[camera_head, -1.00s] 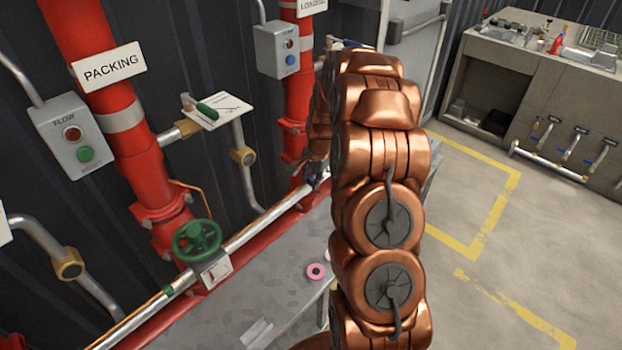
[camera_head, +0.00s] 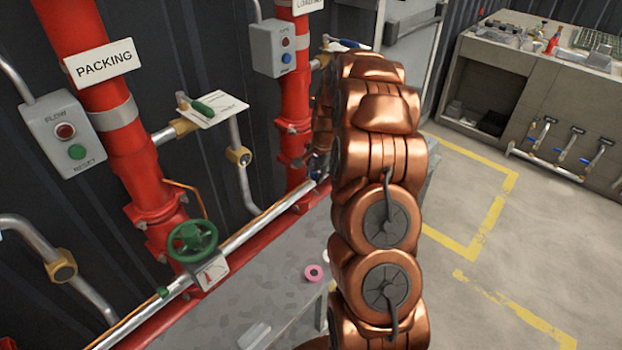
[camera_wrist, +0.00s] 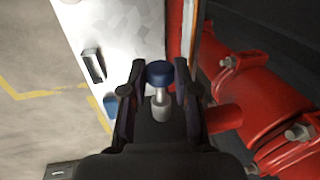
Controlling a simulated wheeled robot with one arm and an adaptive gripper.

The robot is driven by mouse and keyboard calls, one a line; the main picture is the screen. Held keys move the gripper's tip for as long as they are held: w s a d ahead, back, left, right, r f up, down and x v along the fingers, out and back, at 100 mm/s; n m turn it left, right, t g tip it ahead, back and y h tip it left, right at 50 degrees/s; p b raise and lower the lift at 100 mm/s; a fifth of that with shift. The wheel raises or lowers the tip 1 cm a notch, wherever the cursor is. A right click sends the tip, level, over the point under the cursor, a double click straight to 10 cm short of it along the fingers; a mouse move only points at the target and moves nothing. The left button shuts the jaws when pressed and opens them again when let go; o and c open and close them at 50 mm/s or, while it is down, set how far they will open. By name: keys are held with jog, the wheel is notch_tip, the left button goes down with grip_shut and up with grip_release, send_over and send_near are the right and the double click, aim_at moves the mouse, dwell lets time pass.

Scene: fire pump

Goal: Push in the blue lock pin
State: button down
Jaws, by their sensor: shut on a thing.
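The blue lock pin (camera_wrist: 159,69) has a round blue head on a pale metal shaft. It stands between the two fingers of my gripper (camera_wrist: 158,84) in the wrist view, near the fingertips. The fingers are closed in around it, and its lower end meets a grey collar. How deep the pin sits cannot be told. In the head view my gripper is mostly hidden behind my copper arm, close to the silver pipe. A small blue spot shows there, too small to identify.
A red flanged pipe (camera_wrist: 265,95) lies right of my gripper in the wrist view. A grey metal surface (camera_wrist: 125,40) is at upper left. Floor at right is clear.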

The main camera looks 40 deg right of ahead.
jog(key=shift+d, duration=0.2)
jog(key=c, duration=1.1)
grip_release()
jog(key=shift+d, duration=0.15)
jog(key=shift+o, duration=1.3)
notch_tip(320, 180, up, 12)
jog(key=s, duration=0.2)
jog(key=shift+s+f, duration=0.15)
jog(key=shift+d, duration=0.1)
